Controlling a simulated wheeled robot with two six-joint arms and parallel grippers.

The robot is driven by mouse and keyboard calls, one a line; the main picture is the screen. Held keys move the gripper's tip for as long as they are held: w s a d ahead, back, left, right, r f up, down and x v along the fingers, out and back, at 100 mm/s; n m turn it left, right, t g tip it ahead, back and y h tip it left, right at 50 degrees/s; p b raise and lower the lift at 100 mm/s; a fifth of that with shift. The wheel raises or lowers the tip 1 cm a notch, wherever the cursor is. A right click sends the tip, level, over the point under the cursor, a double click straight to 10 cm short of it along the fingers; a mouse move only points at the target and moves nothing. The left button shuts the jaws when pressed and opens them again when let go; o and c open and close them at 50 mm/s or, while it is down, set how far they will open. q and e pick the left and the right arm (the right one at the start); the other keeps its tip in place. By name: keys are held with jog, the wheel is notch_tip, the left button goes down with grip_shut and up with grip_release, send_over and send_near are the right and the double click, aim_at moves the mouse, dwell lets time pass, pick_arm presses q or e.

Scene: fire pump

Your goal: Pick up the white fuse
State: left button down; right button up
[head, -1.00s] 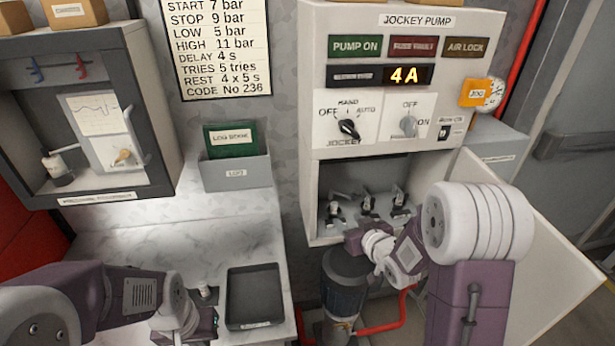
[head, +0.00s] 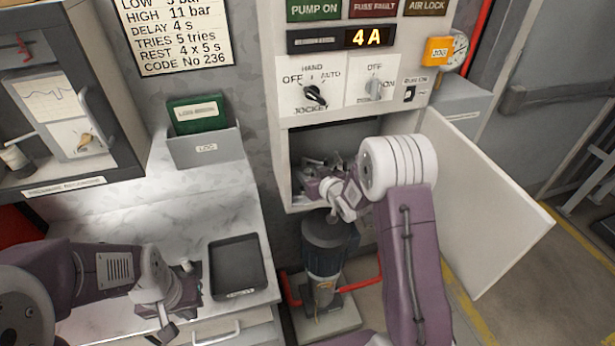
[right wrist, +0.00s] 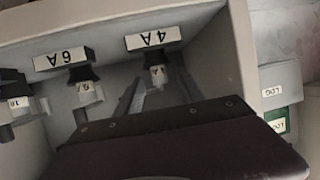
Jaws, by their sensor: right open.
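In the right wrist view a pale fuse-like piece marked 4A (right wrist: 157,76) sits in a dark clip under the 4A label. My right gripper (right wrist: 154,88) is open, its two fingers on either side of this piece; I cannot tell whether they touch it. In the head view my right gripper (head: 318,180) reaches into the open lower cabinet, and my arm hides much of the inside. A small white upright piece (head: 187,265) stands on the counter by my left gripper (head: 166,330); I cannot tell if it is a fuse. My left gripper's jaws are unclear.
Similar pieces sit beside it under the 6A label (right wrist: 62,60) and further left. The cabinet door (head: 480,205) stands open to the right. A black tray (head: 237,266) lies on the counter, below a grey log box (head: 205,150). A dark pump (head: 326,245) stands below the cabinet.

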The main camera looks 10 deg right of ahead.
jog(key=shift+s, duration=0.1)
jog(key=shift+c, duration=0.9)
grip_shut()
jog(key=shift+r, duration=0.1)
notch_tip(320, 180, up, 10)
jog(key=p, duration=0.1)
